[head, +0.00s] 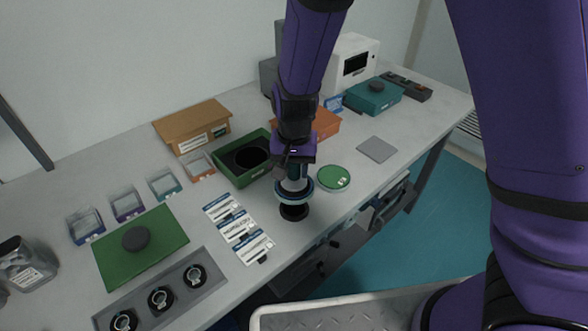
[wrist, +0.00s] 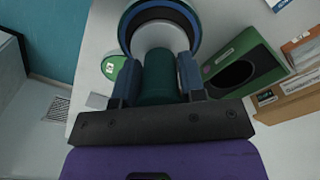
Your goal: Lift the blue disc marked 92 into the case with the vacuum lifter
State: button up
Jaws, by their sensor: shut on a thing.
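My gripper (head: 293,158) is shut on the teal handle of the vacuum lifter (wrist: 160,78), which points down. At its lower end is a wide blue-rimmed disc (head: 294,194) with a pale middle. The disc also shows at the top of the wrist view (wrist: 190,42); no number is readable on it. A black round piece (head: 294,213) is directly below the disc on the table; I cannot tell whether they touch. The green case (head: 232,176) with a dark round recess stands open, left of the lifter; it also shows in the wrist view (wrist: 259,48).
A green disc (head: 332,177) lies right of the lifter, near a grey pad (head: 377,149). Label cards (head: 238,228) lie to the left. An orange box (head: 325,124) is behind. A green panel with a dark knob (head: 160,262) and a ring tray (head: 215,273) lie front left.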

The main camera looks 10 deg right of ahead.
jog(key=w+a, duration=0.5)
jog(key=w, duration=0.5)
jog(key=w+a, duration=0.6)
jog(key=w, duration=0.4)
dwell(1.2)
jog(key=shift+w+a, duration=0.1)
jog(key=shift+f, duration=0.1)
dwell(0.8)
jog(key=shift+f, duration=2.75)
jog(key=shift+f, duration=0.4)
jog(key=o, duration=1.1)
